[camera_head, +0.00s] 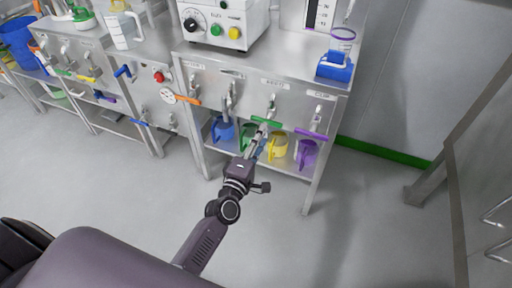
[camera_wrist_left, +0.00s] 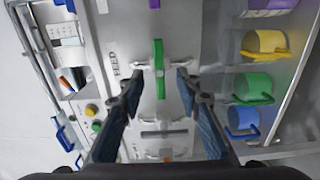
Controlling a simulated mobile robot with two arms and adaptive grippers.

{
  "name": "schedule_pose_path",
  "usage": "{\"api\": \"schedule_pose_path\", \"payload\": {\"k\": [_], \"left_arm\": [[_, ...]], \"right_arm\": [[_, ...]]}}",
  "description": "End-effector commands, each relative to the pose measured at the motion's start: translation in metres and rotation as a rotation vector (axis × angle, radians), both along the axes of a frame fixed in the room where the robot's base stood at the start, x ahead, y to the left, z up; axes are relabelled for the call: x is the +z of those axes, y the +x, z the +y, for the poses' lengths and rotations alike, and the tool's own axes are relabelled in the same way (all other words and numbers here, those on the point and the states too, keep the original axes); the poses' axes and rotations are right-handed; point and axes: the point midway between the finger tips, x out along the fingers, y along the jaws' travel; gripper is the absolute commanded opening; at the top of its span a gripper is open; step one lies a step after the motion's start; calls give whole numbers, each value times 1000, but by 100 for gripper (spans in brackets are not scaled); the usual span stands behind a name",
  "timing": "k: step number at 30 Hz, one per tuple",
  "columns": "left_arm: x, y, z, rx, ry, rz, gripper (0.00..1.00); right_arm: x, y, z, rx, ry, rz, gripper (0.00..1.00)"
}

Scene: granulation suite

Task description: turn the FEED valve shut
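The FEED valve has a green lever (camera_head: 266,121) on the front of the steel bench, lying crosswise along the panel. In the left wrist view the green lever (camera_wrist_left: 159,69) stands upright in the picture, beside the FEED label (camera_wrist_left: 113,65). My left gripper (camera_head: 263,133) is at this valve, just below the lever. In the left wrist view its two fingers (camera_wrist_left: 160,78) are apart, one on each side of the lever, with clear gaps. I see no contact; how deep the lever sits between the fingertips is unclear. My right gripper is not in view.
A purple lever (camera_head: 312,134) is right of FEED; an orange lever (camera_head: 187,99) is farther left. Blue (camera_head: 222,129), yellow (camera_head: 276,146) and purple (camera_head: 305,153) jugs stand on the shelf below, with a green one (camera_wrist_left: 252,88). The floor in front (camera_head: 330,230) is clear.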

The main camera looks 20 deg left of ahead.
Motion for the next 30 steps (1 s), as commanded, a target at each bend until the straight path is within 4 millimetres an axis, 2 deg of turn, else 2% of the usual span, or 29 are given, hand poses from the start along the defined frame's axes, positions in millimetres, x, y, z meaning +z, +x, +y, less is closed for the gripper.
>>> {"api": "schedule_pose_path", "payload": {"k": [3,9,27,30], "left_arm": [[0,-21,1,-1,1,1,32],[0,-39,1,-1,0,0,32],[0,-42,1,-1,1,1,32],[-10,-44,-1,-9,35,29,32]], "right_arm": [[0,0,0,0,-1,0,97],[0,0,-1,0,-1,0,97],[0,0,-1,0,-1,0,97],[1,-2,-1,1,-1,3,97]]}}
